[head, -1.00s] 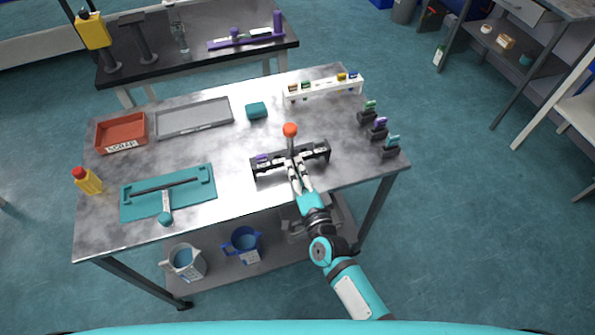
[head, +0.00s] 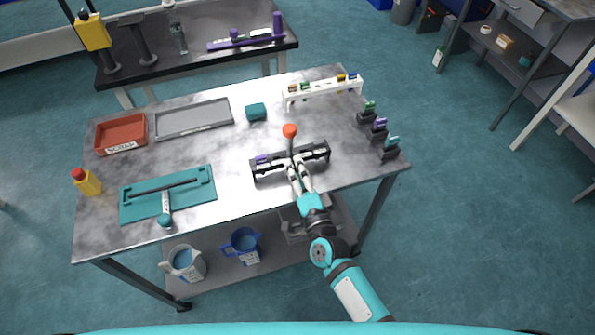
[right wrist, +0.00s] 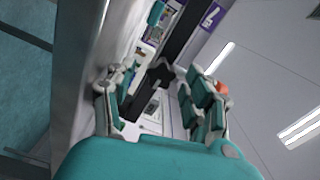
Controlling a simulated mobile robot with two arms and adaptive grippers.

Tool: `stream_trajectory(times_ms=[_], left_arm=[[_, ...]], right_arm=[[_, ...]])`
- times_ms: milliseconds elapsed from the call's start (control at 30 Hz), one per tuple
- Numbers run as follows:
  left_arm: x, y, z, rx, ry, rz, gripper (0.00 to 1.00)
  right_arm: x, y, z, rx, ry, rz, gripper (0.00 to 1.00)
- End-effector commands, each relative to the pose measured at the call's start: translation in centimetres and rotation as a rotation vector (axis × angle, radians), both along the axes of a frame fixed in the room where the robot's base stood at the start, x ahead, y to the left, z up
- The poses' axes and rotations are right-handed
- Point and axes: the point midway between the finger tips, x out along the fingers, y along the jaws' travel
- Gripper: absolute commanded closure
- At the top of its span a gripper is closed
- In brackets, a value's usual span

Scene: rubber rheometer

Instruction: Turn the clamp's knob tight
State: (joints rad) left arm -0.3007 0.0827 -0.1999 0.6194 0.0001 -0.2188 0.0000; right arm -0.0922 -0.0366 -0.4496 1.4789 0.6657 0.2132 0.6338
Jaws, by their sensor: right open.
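The clamp (head: 268,171) is a dark, long fixture near the front right of the metal table. A lever with an orange-red ball (head: 290,130) stands up at its middle. My right gripper (head: 295,168) reaches the clamp's near side at its middle, below the ball, and hides that part. In the right wrist view my right gripper (right wrist: 158,92) is open, its two teal-padded fingers spread. A small black knob-like part (right wrist: 160,74) shows between and beyond the fingers; I cannot tell whether they touch it. The orange-red ball (right wrist: 222,88) shows behind the right finger. My left gripper is not in view.
A teal tray (head: 140,207) with a bar lies left on the table, near a yellow bottle (head: 88,183). A red scrap bin (head: 121,132), grey tray (head: 194,117) and teal block (head: 256,111) stand behind. A white rack (head: 322,92) and several small dark holders (head: 378,130) are right.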

Motion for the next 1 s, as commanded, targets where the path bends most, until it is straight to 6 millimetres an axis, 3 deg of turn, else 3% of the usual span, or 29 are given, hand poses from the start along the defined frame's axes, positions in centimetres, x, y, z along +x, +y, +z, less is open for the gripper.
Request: stream_trajectory(times_ms=[167,600,800,1000], left_arm=[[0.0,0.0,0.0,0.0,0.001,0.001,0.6],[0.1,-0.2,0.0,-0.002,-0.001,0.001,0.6],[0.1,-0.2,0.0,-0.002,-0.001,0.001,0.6],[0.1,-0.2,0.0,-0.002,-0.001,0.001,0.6]], right_arm=[[-1.6,-0.5,-0.1,-0.001,0.002,0.001,0.47],[-9.8,-3.2,-0.1,-0.002,0.003,0.001,0.47],[-11.3,-3.7,0.0,0.0,0.0,0.0,0.47],[-11.4,-3.7,0.0,0.0,0.0,0.0,0.47]])
